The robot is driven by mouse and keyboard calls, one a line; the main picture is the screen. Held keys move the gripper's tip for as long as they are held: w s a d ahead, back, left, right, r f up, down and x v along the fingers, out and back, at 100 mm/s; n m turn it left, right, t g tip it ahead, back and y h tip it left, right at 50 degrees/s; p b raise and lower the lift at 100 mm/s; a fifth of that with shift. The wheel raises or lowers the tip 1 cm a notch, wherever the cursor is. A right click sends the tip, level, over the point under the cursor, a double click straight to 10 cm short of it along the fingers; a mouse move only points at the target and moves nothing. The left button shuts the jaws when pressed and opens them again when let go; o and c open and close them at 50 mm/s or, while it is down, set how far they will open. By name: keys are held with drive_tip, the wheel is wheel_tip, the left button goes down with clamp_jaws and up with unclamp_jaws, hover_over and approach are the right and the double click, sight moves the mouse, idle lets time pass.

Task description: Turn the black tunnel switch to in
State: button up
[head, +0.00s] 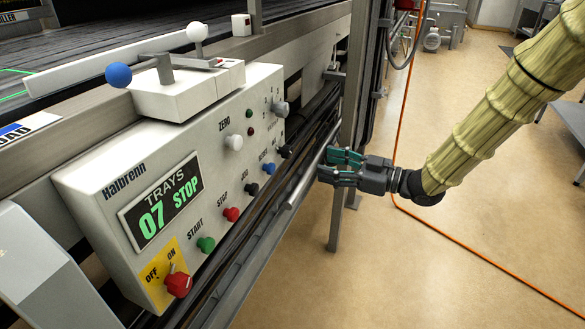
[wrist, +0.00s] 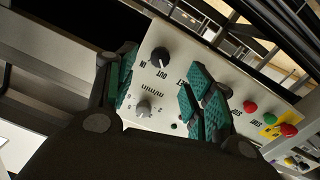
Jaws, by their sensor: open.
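The black tunnel switch (head: 284,151) is a small round knob at the lower right end of the white control panel (head: 110,174). In the wrist view the knob (wrist: 160,57) shows between my fingers, with the words IN and OUT printed beside it. Its pointer is too small to read surely, but seems turned towards OUT. My gripper (head: 328,165) is open and empty, to the right of the switch and apart from it, with its fingers pointing left at the panel. Both green-padded fingers also show in the wrist view (wrist: 163,70).
A grey numbered knob (head: 280,108) sits above the switch. Blue (head: 267,169), black (head: 251,189), red (head: 231,214) and green (head: 206,244) buttons line the lower panel. A metal rail (head: 305,180) runs below the panel. An orange cable (head: 440,241) lies on open floor.

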sight(291, 152)
drive_tip(key=shift+n+g+y, duration=0.3)
drive_tip(key=shift+n, duration=0.4)
drive_tip(key=b+x, duration=0.1)
drive_tip(key=x, duration=0.2)
drive_tip(key=b+x, duration=0.1)
drive_tip(key=x, duration=0.2)
drive_tip(key=r+b+x, duration=0.1)
drive_tip(key=b+x, duration=0.1)
drive_tip(key=x, duration=0.1)
drive_tip(key=shift+x, duration=0.95)
drive_tip(key=shift+s+r, duration=0.1)
drive_tip(key=shift+r, duration=0.05)
drive_tip(key=c, duration=1)
